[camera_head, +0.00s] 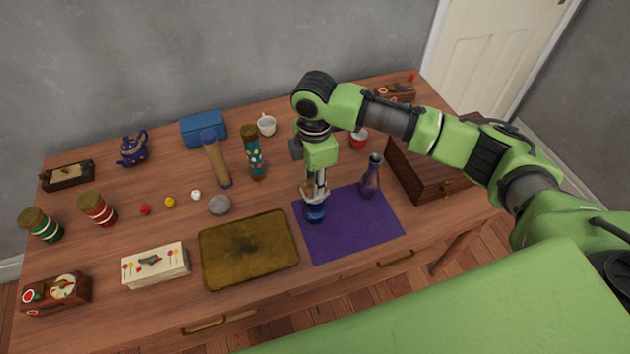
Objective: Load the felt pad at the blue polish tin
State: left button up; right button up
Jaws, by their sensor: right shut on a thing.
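My right gripper (315,188) points straight down over the left part of the purple mat (345,240). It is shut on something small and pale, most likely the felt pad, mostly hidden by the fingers. Directly beneath the fingertips is a small dark blue round thing (314,214), which looks like the blue polish tin, at the mat's left side. I cannot tell whether the pad touches it. My left gripper is out of view.
A dark purple vase (371,178) stands on the mat, right of the gripper. A brass tray (248,250) lies left of the mat, with a grey round thing (219,204) behind it. A wooden box (428,172) stands at the right. A blue box (203,128) stands at the back.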

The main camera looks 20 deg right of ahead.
jog(key=shift+f, duration=0.45)
dwell(0.6)
jog(key=shift+s+f+p, duration=0.1)
jog(key=shift+f+p, duration=0.05)
jog(key=shift+p, duration=0.3)
dwell(2.0)
notch_tip(320, 180, up, 7)
jog(key=p, duration=0.8)
dwell(0.4)
dwell(0.4)
